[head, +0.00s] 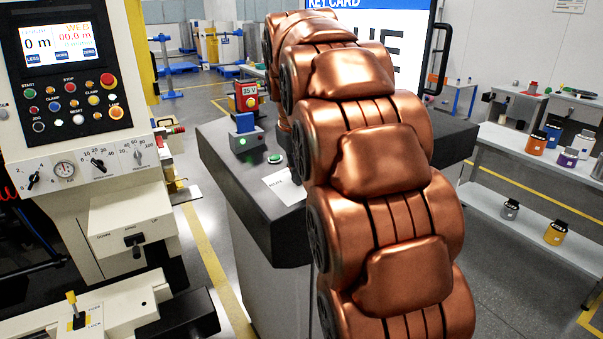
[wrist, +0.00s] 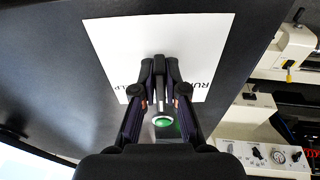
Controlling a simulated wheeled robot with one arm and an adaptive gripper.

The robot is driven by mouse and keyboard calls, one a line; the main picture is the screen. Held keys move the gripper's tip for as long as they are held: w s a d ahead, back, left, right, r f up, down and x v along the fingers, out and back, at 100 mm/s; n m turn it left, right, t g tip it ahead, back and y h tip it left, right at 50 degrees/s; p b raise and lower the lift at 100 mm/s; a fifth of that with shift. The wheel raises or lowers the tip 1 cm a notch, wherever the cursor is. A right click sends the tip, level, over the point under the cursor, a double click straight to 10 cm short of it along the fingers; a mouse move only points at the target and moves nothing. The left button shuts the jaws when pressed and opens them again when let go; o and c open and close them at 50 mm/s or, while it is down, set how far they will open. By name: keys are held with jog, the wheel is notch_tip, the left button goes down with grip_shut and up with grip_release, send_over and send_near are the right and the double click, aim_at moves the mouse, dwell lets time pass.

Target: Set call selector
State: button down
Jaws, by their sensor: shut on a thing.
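A white card (wrist: 110,40) lies flat on the dark top of a stand. It also shows in the head view (head: 284,187), partly behind my copper arm. My gripper (wrist: 160,75) is over the card's middle in the wrist view, its fingers close together and shut on the call selector. In the head view the gripper is hidden behind my arm.
A green button (head: 274,158) sits near the card; a green spot (wrist: 164,123) shows between my fingers. A blue-topped device (head: 242,125) and a red box (head: 247,97) stand farther back. A machine panel (head: 70,65) stands at left, a shelf (head: 525,150) at right.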

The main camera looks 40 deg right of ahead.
aim_at(298, 189)
jog(key=c, duration=1.2)
grip_release()
jog(key=shift+r, duration=0.1)
jog(key=shift+v, duration=3.7)
